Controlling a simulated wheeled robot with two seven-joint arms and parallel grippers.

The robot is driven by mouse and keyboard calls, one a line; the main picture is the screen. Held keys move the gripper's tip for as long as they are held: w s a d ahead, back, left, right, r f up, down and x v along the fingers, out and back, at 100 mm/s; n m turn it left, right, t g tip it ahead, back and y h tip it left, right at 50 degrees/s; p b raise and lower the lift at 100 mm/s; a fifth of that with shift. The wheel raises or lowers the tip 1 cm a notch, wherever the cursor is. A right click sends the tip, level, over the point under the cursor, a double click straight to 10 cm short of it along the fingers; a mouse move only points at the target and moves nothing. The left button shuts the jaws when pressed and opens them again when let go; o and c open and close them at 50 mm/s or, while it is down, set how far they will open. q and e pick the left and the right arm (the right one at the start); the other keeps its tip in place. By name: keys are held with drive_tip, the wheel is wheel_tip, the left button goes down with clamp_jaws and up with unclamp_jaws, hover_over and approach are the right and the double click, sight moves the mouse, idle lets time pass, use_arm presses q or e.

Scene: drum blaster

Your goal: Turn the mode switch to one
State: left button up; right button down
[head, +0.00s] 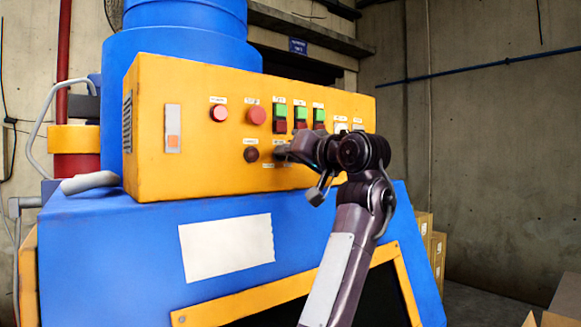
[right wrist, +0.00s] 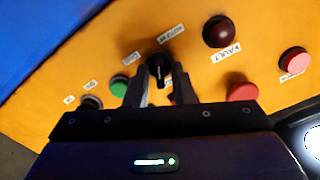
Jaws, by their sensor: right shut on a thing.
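The mode switch (right wrist: 158,66) is a black rotary knob on the yellow control panel (head: 190,85). In the right wrist view my right gripper (right wrist: 152,88) has its two fingers on either side of the knob, shut on it. In the head view my right gripper (head: 284,152) reaches the lower row of the panel from the right and hides the switch. The labels around the knob are too blurred to read its setting. My left gripper is not in view.
A dark round fault lamp (right wrist: 218,32) and red buttons (right wrist: 242,92) sit close to the switch. A green button (right wrist: 119,88) is just left of the fingers. The panel stands on a blue machine body (head: 120,240). Cardboard boxes (head: 436,250) stand at the right.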

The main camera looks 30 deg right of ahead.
drive_tip(key=shift+n+b, duration=4.7)
drive_tip(key=shift+n, duration=2.1)
drive_tip(key=c, duration=1.5)
unclamp_jaws()
drive_tip(key=shift+c, duration=0.2)
